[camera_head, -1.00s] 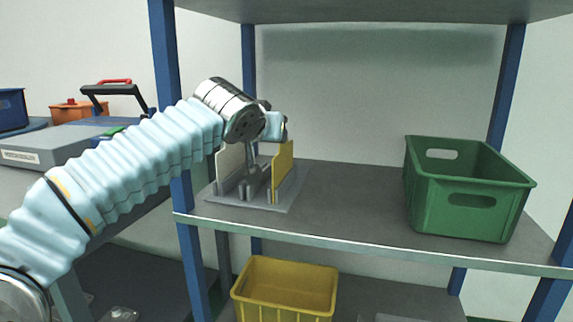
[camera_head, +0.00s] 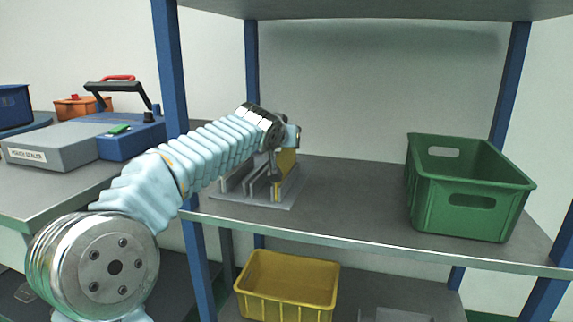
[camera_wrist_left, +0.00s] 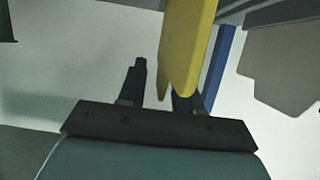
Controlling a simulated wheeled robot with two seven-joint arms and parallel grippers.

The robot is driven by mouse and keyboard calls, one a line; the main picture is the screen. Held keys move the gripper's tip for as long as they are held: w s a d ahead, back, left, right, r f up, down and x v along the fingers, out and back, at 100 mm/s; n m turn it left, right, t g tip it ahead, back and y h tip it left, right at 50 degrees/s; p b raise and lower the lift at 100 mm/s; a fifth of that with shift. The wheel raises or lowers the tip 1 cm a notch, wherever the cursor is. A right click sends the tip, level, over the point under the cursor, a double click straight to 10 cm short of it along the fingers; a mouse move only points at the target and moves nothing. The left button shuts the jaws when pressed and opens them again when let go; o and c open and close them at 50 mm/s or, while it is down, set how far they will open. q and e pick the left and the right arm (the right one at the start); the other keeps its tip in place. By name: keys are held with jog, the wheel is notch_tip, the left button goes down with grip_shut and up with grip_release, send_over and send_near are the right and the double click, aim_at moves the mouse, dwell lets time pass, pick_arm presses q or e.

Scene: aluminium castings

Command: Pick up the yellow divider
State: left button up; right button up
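The yellow divider (camera_head: 287,160) stands upright in the right part of a grey slotted rack (camera_head: 228,201) on the shelf. My left gripper (camera_head: 274,168) is at the rack, just left of the divider in the head view, where my wrist and fingers partly cover it. In the left wrist view the divider (camera_wrist_left: 187,45) reaches down from the top edge and hides much of the right finger. My left gripper (camera_wrist_left: 158,84) has its fingers apart, with a clear gap beside the left finger; contact with the divider cannot be told. My right gripper is not in view.
A green crate (camera_head: 465,219) stands on the right of the shelf (camera_head: 350,190), with clear shelf between it and the rack. A blue post (camera_head: 170,60) rises beside my left arm. A yellow bin (camera_head: 287,301) is below. A pouch sealer (camera_head: 50,150) is at left.

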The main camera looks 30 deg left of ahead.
pick_arm(q)
grip_shut()
